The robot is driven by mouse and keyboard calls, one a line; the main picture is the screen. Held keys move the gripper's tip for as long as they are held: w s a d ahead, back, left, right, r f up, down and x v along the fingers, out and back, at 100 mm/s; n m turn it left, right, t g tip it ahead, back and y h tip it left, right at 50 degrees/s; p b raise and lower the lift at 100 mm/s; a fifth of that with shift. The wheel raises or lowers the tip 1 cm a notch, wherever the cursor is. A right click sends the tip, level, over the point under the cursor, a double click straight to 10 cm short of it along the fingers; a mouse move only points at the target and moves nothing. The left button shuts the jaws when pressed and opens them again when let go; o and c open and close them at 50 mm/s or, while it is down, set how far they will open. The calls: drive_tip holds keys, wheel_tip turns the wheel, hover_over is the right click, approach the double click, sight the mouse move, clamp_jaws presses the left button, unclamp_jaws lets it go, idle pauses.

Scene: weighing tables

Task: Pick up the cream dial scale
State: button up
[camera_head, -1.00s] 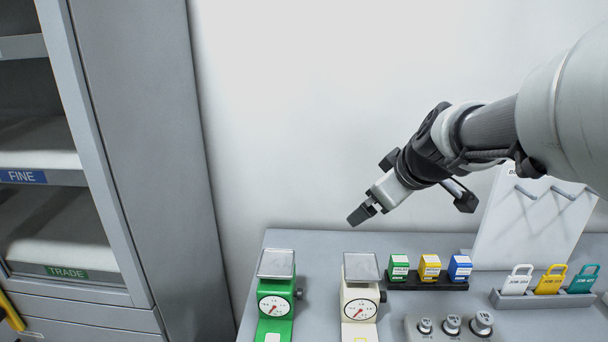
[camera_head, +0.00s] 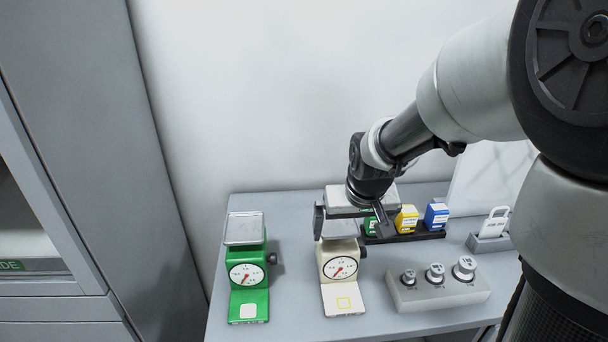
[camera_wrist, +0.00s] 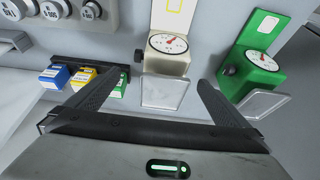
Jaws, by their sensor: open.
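The cream dial scale (camera_head: 339,262) stands upright on the grey table, its dial facing front and a yellow-outlined square on its base. My gripper (camera_head: 350,222) is open above the scale's rear part and hides some of its top. In the wrist view the cream scale (camera_wrist: 168,62) lies ahead of and between the two spread fingers of my gripper (camera_wrist: 165,88), with its metal pan (camera_wrist: 163,93) nearest me. I cannot tell whether a finger touches it.
A green dial scale (camera_head: 247,272) stands left of the cream one, with a gap between. Coloured boxes in a black rack (camera_head: 405,233) stand close on the right behind. A grey block of weights (camera_head: 437,291) is at front right. A tag holder (camera_head: 485,242) is further right.

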sight(341, 249)
drive_tip(key=b+x, duration=0.1)
drive_tip(key=x, duration=0.3)
drive_tip(key=b+x, duration=0.1)
drive_tip(key=x, duration=0.4)
drive_tip(key=b+x, duration=0.1)
drive_tip(key=x, duration=0.3)
drive_tip(key=shift+w+f, duration=0.1)
drive_tip(key=shift+w, duration=0.25)
